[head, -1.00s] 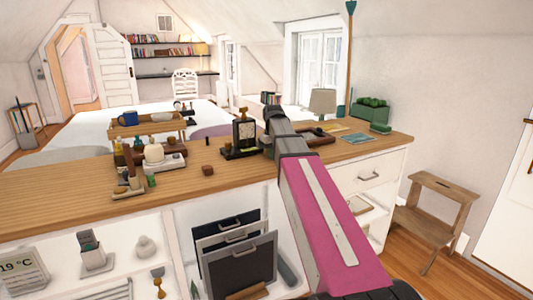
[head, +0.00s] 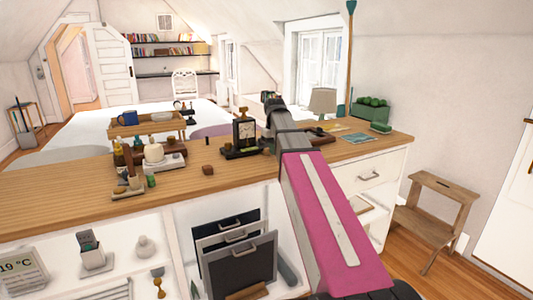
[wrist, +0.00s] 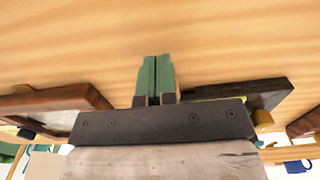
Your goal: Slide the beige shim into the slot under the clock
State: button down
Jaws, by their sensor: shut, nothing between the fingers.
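The clock (head: 244,133) is a dark upright case with a pale face and a brass top. It stands on a black base (head: 240,153) on the wooden counter. My gripper (wrist: 157,80) shows green fingers in the wrist view, closed together and empty above bare wood. In the head view my arm reaches over the counter just right of the clock, and my fingertips are hidden. A dark slab (wrist: 258,95), probably the clock's base, lies right of my fingers in the wrist view. I cannot make out the beige shim or the slot for certain.
A brown tray (wrist: 95,93) lies left of my fingers in the wrist view. In the head view, a lamp (head: 323,102) and green planter (head: 370,110) stand behind right. A small brown block (head: 207,170) and a white candle-like jar (head: 154,152) are left of the clock.

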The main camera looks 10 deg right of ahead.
jog(key=shift+s+d+r, duration=0.1)
jog(key=shift+s+r, duration=0.15)
jog(key=shift+r, duration=0.4)
jog(key=shift+s+d+r, duration=0.1)
jog(key=shift+s+r, duration=0.2)
jog(key=shift+r, duration=0.35)
jog(key=shift+s+d+r, duration=0.1)
jog(key=shift+s+r, duration=0.15)
jog(key=shift+r, duration=0.4)
